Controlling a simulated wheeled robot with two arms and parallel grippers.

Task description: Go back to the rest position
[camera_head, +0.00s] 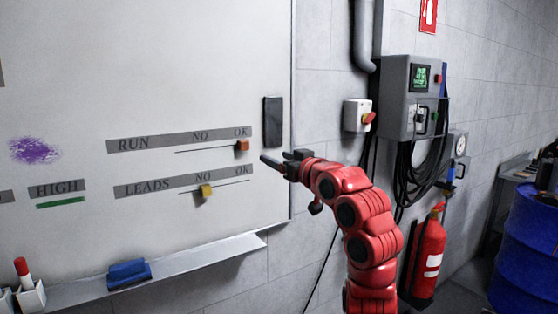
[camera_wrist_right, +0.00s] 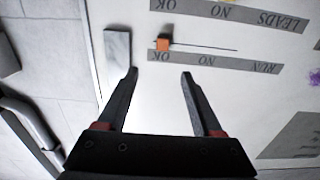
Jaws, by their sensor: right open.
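My right gripper (camera_head: 272,160) is in front of the right part of the whiteboard (camera_head: 120,60), at the end of my red right arm. It is open and empty; both fingers show apart in the right wrist view (camera_wrist_right: 158,75). The orange slider (camera_head: 242,146) on the RUN line is at the OK end, a little up and left of the fingertips. It also shows in the right wrist view (camera_wrist_right: 163,45), beyond the fingertips. The yellow slider (camera_head: 206,191) on the LEADS line is under NO. My left gripper is not in view.
A dark block (camera_head: 273,121) is on the board above my right gripper. A tray (camera_head: 180,262) with a blue eraser (camera_head: 128,273) runs below. Right of my arm are a switch box (camera_head: 357,116), a control box (camera_head: 408,95), a fire extinguisher (camera_head: 427,255) and a blue drum (camera_head: 528,250).

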